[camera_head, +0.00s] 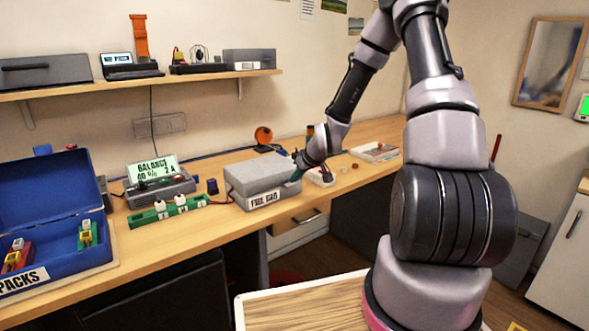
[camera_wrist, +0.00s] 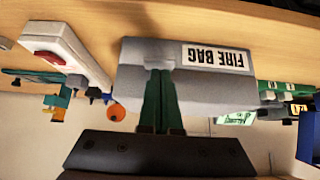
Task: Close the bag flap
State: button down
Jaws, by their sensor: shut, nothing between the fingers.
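The grey fire bag (camera_head: 250,188) stands on the workbench, with a white FIRE BAG label on its front. Its flap (camera_head: 262,171) lies nearly flat across the top in the head view. In the wrist view the bag (camera_wrist: 210,95) appears upside down, with my gripper's fingers in front of it. My gripper (camera_wrist: 160,75) is shut, its green fingers together and empty. In the head view my gripper (camera_head: 297,172) is at the bag's right end, partly hidden by my wrist. I cannot tell whether the fingertips touch the bag.
Left of the bag are a green board (camera_head: 168,211) with white plugs, a charger (camera_head: 160,187) reading BALANCE, and an open blue PACKS case (camera_head: 55,200). A red lead runs to the bag. A white tray (camera_head: 375,153) and small parts lie to the right. A shelf (camera_head: 140,84) hangs above.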

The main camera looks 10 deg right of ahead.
notch_tip(320, 180, down, 2)
jog(key=shift+s, duration=0.15)
jog(key=shift+s+d+f, duration=0.1)
jog(key=shift+s+f, duration=0.15)
jog(key=shift+f, duration=0.3)
jog(key=shift+s+d+f, duration=0.1)
jog(key=shift+s+f, duration=0.1)
jog(key=shift+f, duration=0.3)
jog(key=shift+r, duration=0.1)
jog(key=s+d+r+m+h, duration=0.25)
jog(key=s+r, duration=0.45)
jog(key=r, duration=0.5)
jog(key=s+d+r+m+h, duration=0.1)
jog(key=s+d+r, duration=0.2)
jog(key=s+r, duration=0.7)
jog(key=s+a+r+m+y, duration=0.1)
jog(key=s+a+r+m, duration=0.1)
jog(key=s+r, duration=0.4)
jog(key=s+a+r+m+y, duration=0.1)
jog(key=s+a+r+m, duration=0.1)
jog(key=s+r, duration=0.5)
notch_tip(320, 180, up, 3)
jog(key=shift+r+m+y, duration=0.1)
jog(key=shift+m+y, duration=0.25)
jog(key=shift+m, duration=0.2)
